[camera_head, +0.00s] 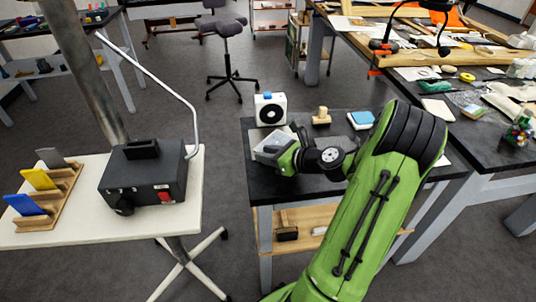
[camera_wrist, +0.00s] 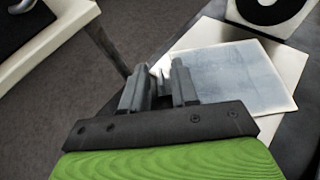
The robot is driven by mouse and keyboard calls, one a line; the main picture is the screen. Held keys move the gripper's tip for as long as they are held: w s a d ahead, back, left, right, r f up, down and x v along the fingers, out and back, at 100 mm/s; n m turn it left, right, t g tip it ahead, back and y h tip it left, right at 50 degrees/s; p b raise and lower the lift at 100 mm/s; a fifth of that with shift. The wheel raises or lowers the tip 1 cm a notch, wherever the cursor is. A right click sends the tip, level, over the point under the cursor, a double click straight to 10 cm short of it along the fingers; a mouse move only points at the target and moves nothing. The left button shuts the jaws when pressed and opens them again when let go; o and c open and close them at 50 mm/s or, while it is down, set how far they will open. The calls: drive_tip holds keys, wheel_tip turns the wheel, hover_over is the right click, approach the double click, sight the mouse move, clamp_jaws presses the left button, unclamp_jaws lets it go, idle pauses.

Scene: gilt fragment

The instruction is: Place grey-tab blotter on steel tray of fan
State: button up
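A pale blue-grey sheet (camera_wrist: 235,75), perhaps the blotter, lies over a light flat plate (camera_wrist: 292,57) in front of the fan. The plate, apparently the fan's tray, is wider, and the sheet sits turned relative to it. The white fan (camera_head: 270,109) with its round black opening stands at the bench's back left; its lower part shows in the wrist view (camera_wrist: 268,10). My gripper (camera_wrist: 158,72) is at the sheet's left edge. A small grey piece shows between its fingers; I cannot tell whether they grip it. In the head view my wrist partly hides the sheet (camera_head: 272,146).
A wooden rack (camera_head: 62,205) with grey, yellow and blue pieces stands on the white table (camera_head: 20,241) at left, beside a black box (camera_head: 143,178). A wooden block (camera_head: 321,117) and a blue-topped item (camera_head: 361,119) sit right of the fan. Open floor separates table and bench.

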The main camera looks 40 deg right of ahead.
drive_tip(key=p+v, duration=0.4)
drive_tip(key=v, duration=0.7)
drive_tip(key=shift+s+r, duration=0.2)
drive_tip(key=shift+s, duration=0.15)
drive_tip(key=w+a+n+g, duration=0.1)
drive_tip(key=a+n, duration=0.2)
drive_tip(key=w+a+n+g+y, duration=0.1)
drive_tip(key=a+n, duration=0.1)
drive_tip(key=w+a+n+g+y, duration=0.1)
drive_tip(key=a+n+g, duration=0.1)
drive_tip(key=a+n, duration=0.1)
drive_tip(key=shift+w+a+r+n, duration=0.15)
drive_tip(key=shift+a+r+n, duration=0.15)
drive_tip(key=shift+a, duration=0.05)
drive_tip(key=s+a+r+n+g+h, duration=0.2)
drive_tip(key=a+r+n, duration=0.1)
drive_tip(key=a+n, duration=0.45)
drive_tip(key=s+a+r+n+g+h, duration=0.1)
drive_tip(key=s+a+r+n+g, duration=0.15)
drive_tip(key=a+n, duration=0.55)
drive_tip(key=s+a+r+n+h, duration=0.1)
drive_tip(key=s+a+r+n, duration=0.1)
drive_tip(key=s+n, duration=0.5)
drive_tip(key=r+n+t, duration=0.1)
drive_tip(key=n, duration=0.2)
drive_tip(key=shift+s+a+r, duration=0.15)
drive_tip(key=shift+s+r, duration=0.05)
